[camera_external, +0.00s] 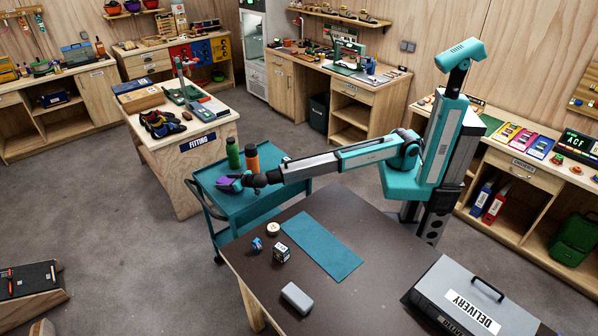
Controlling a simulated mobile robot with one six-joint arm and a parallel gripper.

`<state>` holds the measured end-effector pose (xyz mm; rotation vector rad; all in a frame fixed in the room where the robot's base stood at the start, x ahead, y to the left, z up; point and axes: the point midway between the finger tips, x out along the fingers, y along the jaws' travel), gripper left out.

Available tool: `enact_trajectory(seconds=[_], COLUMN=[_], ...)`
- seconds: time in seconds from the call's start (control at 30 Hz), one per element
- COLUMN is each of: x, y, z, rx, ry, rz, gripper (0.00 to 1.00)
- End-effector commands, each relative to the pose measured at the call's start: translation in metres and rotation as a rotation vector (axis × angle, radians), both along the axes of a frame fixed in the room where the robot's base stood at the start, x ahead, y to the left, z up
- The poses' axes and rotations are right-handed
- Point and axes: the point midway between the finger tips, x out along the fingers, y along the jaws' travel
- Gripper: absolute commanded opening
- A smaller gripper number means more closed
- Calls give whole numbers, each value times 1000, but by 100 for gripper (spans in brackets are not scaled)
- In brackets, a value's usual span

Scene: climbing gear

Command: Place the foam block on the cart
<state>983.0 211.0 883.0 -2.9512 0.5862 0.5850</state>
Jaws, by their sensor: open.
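A small purple block (227,185), which looks like the foam block, is over the left part of the teal cart (232,211). It seems to lie on the cart's top, but I cannot tell whether it fully rests there. My gripper (238,182) is right at the block, with the arm stretched out to the left over the dark table. The jaws are open, and the dark fingers partly hide the block's right side. I cannot tell whether they still touch it.
A green bottle (233,154) and an orange bottle (251,158) stand on the cart behind my gripper. The dark table (385,240) holds a teal mat (322,246), a grey block (297,298), small items and a delivery case (470,300). The fitting bench (190,158) stands behind the cart.

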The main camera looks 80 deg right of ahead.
Motion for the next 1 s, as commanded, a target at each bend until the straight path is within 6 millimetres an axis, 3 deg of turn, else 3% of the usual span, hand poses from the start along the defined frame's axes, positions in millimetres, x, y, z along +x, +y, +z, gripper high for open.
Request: enact_trajectory(seconds=[0.27, 1.0], x=[-15, -97], y=[6, 40], z=[8, 44], rx=[1, 0], ry=[-2, -1], rz=[1, 0], gripper=[63, 63])
